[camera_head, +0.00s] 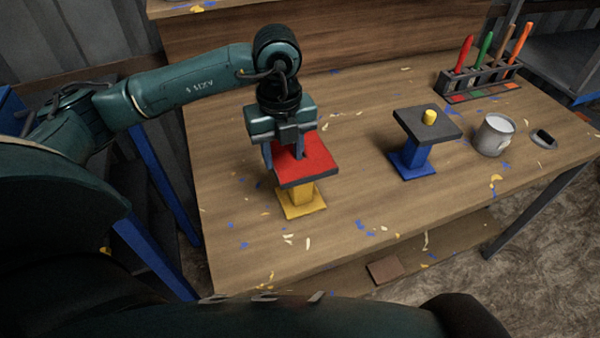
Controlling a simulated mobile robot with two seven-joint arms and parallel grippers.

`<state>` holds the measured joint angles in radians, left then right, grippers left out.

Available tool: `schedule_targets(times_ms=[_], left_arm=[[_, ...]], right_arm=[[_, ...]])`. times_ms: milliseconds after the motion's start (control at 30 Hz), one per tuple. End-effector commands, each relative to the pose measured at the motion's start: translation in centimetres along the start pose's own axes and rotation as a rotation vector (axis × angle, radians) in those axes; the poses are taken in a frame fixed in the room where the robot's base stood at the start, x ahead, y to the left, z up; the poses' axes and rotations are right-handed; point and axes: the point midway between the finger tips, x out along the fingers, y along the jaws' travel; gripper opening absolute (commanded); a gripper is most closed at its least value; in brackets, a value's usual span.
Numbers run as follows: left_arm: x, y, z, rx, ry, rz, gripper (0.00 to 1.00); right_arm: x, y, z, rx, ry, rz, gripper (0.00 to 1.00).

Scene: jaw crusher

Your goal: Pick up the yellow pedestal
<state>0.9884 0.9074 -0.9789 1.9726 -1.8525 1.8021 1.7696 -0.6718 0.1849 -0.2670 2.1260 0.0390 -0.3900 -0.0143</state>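The yellow pedestal (301,198) stands upright on the wooden table, left of the middle. It has a square yellow base, a yellow column and a red square top (307,163). My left gripper (284,158) points down over the top's far left part. Its two fingers show apart, one by the top's left edge and one in front of the red surface. I cannot tell whether they touch it. The gripper hides the top's far left corner. My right gripper is not in view.
Further right are a white mug (493,136), a small dish (543,139) and a rack (480,83) of coloured tools. Paint chips litter the wooden table (370,195).

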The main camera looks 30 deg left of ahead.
Motion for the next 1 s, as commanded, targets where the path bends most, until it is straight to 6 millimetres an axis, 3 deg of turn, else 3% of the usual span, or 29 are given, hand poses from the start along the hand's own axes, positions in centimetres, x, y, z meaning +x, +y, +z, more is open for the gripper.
schedule_targets(times_ms=[467,1000], left_arm=[[-0.03,0.04,0.01,0.000,0.000,0.002,0.00],[-0.26,-0.04,0.05,-0.001,-0.002,-0.003,0.00]], right_arm=[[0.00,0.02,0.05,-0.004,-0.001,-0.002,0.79],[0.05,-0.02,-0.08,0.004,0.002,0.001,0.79]])
